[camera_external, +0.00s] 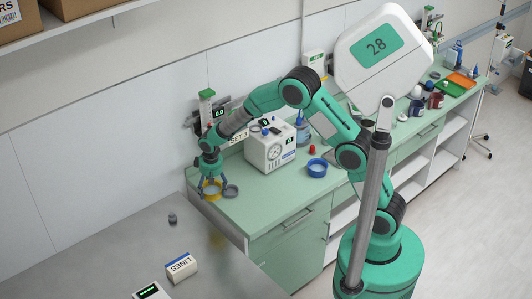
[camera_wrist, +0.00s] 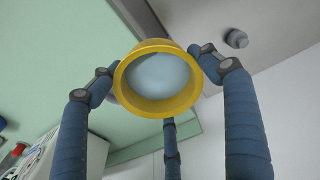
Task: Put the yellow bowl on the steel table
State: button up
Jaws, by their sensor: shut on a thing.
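The yellow bowl (camera_external: 212,194) is held in my gripper (camera_external: 211,184) at the left end of the green counter (camera_external: 262,208). In the wrist view the yellow bowl (camera_wrist: 158,106) sits between my blue fingers, its round opening facing the camera and its inside pale blue-grey. My gripper is shut on it. The bowl looks close to the counter's edge; I cannot tell whether it is clear of the surface. The steel table (camera_external: 95,240) lies at the lower left, and its grey top (camera_wrist: 205,18) shows at upper right in the wrist view.
A grey round dish (camera_external: 231,190) is just right of the bowl. A white gauge device (camera_external: 270,148) and a blue bowl (camera_external: 317,167) stand on the counter. The steel table carries a small grey knob-like item (camera_external: 172,218), a "LINES" box (camera_external: 181,267) and a display device (camera_external: 151,292), with clear space between.

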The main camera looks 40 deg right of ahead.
jog(key=w+a+f+n+p, duration=0.1)
jog(key=w+a+n, duration=0.1)
jog(key=a, duration=1.3)
jog(key=n+p, duration=0.1)
jog(key=n, duration=0.2)
send_over(155, 250)
notch_tip(155, 250, down, 2)
jog(key=shift+s+f+y, duration=0.15)
jog(key=shift+y, duration=0.15)
jog(key=shift+d+f, duration=0.1)
jog(key=shift+f, duration=3.05)
jog(key=shift+f, duration=1.9)
jog(key=shift+f, duration=0.1)
